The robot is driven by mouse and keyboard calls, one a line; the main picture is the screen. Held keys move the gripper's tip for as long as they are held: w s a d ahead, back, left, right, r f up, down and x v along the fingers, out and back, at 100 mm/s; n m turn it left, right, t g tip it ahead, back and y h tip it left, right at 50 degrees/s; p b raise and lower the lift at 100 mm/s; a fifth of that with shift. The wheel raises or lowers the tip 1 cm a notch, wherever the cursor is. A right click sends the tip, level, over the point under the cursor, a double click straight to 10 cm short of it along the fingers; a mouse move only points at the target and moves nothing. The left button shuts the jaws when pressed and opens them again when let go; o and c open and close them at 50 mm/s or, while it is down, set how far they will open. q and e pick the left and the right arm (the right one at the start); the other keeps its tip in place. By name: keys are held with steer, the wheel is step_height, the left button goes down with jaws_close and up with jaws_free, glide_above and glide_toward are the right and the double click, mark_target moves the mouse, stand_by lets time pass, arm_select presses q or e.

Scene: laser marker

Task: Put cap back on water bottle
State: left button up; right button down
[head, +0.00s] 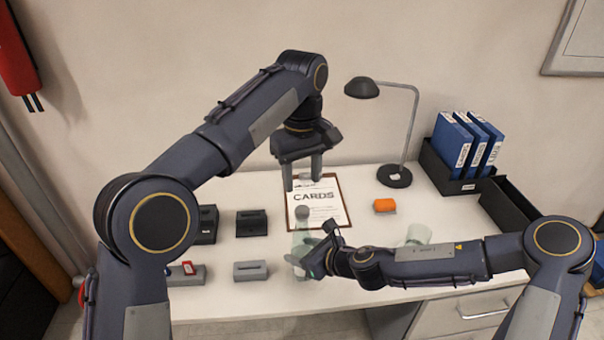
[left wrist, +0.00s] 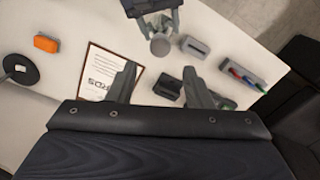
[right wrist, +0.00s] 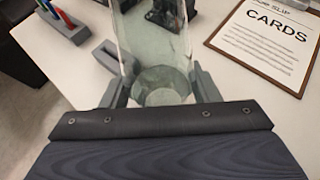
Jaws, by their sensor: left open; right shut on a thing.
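A clear, greenish water bottle (head: 300,240) stands roughly upright at the front middle of the desk. A grey round top that looks like the cap (head: 302,212) sits at its mouth; it also shows from above in the left wrist view (left wrist: 160,46). I cannot tell whether it is fully seated. My right gripper (head: 318,258) is shut on the bottle's body; in the right wrist view the bottle (right wrist: 150,45) stands between its fingers. My left gripper (head: 302,175) is open and empty, above and behind the bottle, over the clipboard, with fingers pointing down.
A clipboard marked CARDS (head: 325,203) lies behind the bottle. An orange block (head: 385,205), a lamp (head: 394,177) and a clear glass (head: 418,234) are to the right. Dark holders (head: 252,222) and a grey holder (head: 250,270) are left. Binders (head: 468,145) stand at back right.

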mark_target(302, 209)
arm_select(q)
step_height(302, 209, down, 8)
steer(key=shift+f, duration=0.1)
stand_by(0.4)
